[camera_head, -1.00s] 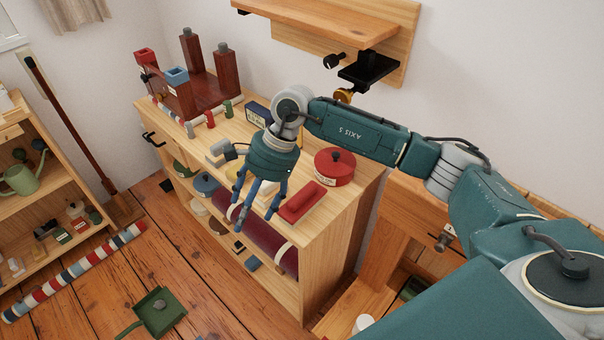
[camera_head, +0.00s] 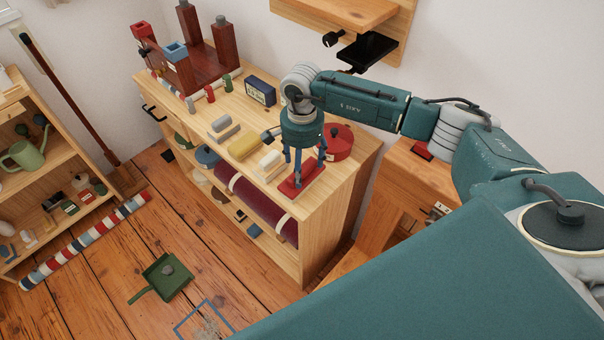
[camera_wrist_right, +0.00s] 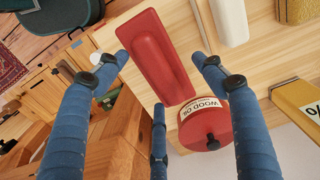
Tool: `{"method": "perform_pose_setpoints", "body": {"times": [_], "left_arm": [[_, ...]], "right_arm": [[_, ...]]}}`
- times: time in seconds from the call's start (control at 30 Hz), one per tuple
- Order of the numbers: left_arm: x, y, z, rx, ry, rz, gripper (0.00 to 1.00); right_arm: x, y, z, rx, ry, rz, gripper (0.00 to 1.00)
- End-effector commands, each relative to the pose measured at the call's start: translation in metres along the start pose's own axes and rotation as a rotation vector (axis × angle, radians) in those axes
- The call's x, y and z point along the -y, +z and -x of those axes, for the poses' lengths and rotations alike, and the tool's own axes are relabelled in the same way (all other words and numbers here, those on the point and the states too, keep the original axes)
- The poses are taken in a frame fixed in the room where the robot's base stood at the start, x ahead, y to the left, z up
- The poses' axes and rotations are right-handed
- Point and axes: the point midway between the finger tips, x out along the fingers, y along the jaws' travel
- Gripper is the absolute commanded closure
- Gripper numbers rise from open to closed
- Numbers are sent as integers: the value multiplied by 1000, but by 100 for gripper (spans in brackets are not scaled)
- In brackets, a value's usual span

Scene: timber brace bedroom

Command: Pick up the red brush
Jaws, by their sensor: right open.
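The red brush (camera_head: 296,187) lies on the wooden cabinet top near its front right edge. It shows as a long red block in the right wrist view (camera_wrist_right: 157,58). My right gripper (camera_head: 304,170) points down just above the brush, with blue fingers partly covering it in the head view. In the right wrist view the right gripper (camera_wrist_right: 160,75) is open, its fingertips spread around the brush's lower half; I cannot tell whether they touch it. My left gripper is not in view.
A round red tin (camera_head: 340,142), labelled wood oil, stands close behind the brush. Cream (camera_head: 268,167) and yellow (camera_head: 248,143) blocks lie to its left. A wall shelf with a black bracket (camera_head: 368,52) hangs above. The cabinet edge (camera_head: 318,196) is close by.

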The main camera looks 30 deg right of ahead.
Motion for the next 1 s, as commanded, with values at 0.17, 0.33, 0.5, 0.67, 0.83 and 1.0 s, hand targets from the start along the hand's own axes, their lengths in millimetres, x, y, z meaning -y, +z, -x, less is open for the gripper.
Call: {"method": "perform_pose_setpoints", "body": {"times": [0.17,0.33,0.5,0.67,0.83,1.0], "left_arm": [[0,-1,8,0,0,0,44],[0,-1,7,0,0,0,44],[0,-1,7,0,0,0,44],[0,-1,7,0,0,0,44],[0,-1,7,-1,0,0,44],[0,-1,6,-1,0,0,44]], "right_arm": [[0,1,-17,1,0,-1,31],[0,0,-20,0,-2,-1,31],[1,0,-20,0,-2,-1,51],[0,0,-20,0,-1,-1,83],[0,0,-20,0,-1,-1,96],[0,0,-20,0,0,-1,96]]}}
